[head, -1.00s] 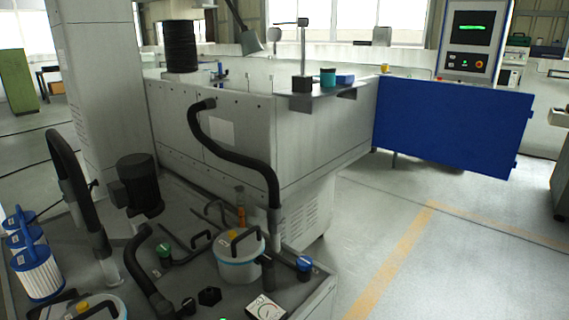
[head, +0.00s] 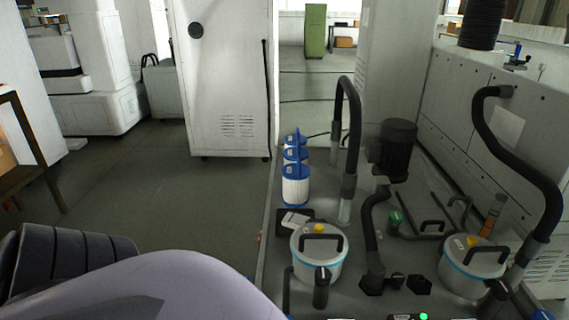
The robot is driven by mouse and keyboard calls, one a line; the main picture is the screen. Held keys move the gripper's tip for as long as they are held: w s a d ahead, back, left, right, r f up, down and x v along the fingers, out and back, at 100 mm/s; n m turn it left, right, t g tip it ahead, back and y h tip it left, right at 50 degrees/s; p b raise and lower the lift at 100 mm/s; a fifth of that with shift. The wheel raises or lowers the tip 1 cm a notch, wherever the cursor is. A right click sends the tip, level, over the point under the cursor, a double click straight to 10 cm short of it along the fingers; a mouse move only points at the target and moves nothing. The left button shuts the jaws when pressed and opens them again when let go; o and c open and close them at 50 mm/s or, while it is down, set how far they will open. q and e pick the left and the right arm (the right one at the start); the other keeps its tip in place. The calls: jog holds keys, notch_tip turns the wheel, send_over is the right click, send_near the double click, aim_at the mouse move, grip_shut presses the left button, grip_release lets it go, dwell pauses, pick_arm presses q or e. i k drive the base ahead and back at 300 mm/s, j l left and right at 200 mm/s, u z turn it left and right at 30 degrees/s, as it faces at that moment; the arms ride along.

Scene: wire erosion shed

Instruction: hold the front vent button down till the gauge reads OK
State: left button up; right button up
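Two grey filter canisters with blue bands stand on the grey deck at the lower right. The left canister (head: 318,262) has a black handle and a yellow button (head: 319,228) on its lid. The right canister (head: 468,273) has a similar handle and a yellow button (head: 472,241). I cannot tell which button is the front vent button. A lit green lamp (head: 423,316) shows at the bottom edge on a cut-off dark part. No gauge dial is visible. Neither gripper is in view; a rounded pale arm part of mine fills the lower left.
Blue-and-white filter cartridges (head: 295,180) stand on the deck's left. A tall black hose (head: 350,120), a black motor (head: 397,150) and another hose (head: 540,180) rise from it. A white cabinet (head: 225,80) stands behind. The floor (head: 150,190) left of the deck is clear.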

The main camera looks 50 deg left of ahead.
aim_at(319, 229)
jog(key=u, duration=1.4)
